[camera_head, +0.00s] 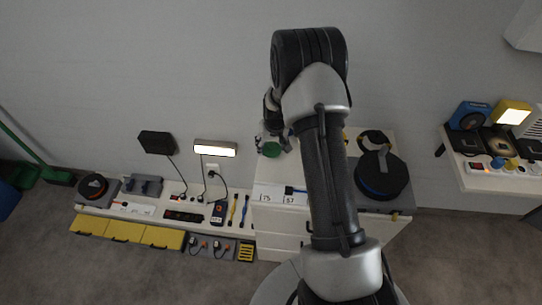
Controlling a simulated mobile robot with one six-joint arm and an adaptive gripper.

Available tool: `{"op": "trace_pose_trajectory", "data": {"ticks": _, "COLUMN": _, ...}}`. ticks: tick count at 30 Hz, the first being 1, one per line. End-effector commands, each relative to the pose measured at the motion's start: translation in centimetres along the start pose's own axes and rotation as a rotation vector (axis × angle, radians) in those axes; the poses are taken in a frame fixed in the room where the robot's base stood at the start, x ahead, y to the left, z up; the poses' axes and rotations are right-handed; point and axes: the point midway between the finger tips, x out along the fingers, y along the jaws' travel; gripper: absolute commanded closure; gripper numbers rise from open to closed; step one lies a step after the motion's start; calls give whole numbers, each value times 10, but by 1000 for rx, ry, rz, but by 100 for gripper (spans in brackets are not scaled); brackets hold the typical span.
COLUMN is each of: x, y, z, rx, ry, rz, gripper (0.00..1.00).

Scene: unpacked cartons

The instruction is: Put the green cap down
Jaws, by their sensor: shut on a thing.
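The green cap (271,149) shows as a small dark green round thing left of my arm, over the back left part of the white cabinet top. My gripper (268,141) is at the cap, shut on it. The fingers are small and dark here and partly hidden by my wrist. I cannot tell whether the cap touches the surface below or hangs above it.
A white drawer cabinet (278,213) stands below my arm. A dark round device (381,176) sits on its right side. A low bench (152,213) with tools and two lamps runs left. A shelf (483,178) with lamps and boxes is at the right.

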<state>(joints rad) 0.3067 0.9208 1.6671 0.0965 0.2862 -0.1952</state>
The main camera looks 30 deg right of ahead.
Motion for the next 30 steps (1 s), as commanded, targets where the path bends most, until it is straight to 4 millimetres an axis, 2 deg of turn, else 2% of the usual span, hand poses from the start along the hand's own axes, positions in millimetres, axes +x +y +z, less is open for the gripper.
{"op": "trace_pose_trajectory", "data": {"ticks": 5, "x": 12, "y": 0, "z": 3, "rx": 1, "ry": 1, "rz": 0, "gripper": 54}}
{"op": "trace_pose_trajectory", "data": {"ticks": 12, "x": 45, "y": 0, "z": 12, "rx": 2, "ry": 0, "rz": 0, "gripper": 54}}
{"op": "trace_pose_trajectory", "data": {"ticks": 24, "x": 50, "y": 0, "z": 14, "rx": 1, "ry": 1, "rz": 0, "gripper": 54}}
{"op": "trace_pose_trajectory", "data": {"ticks": 25, "x": 50, "y": 0, "z": 14, "rx": 1, "ry": 1, "rz": 0, "gripper": 39}}
{"op": "trace_pose_trajectory", "data": {"ticks": 30, "x": 49, "y": 0, "z": 13, "rx": 1, "ry": 1, "rz": 0, "gripper": 27}}
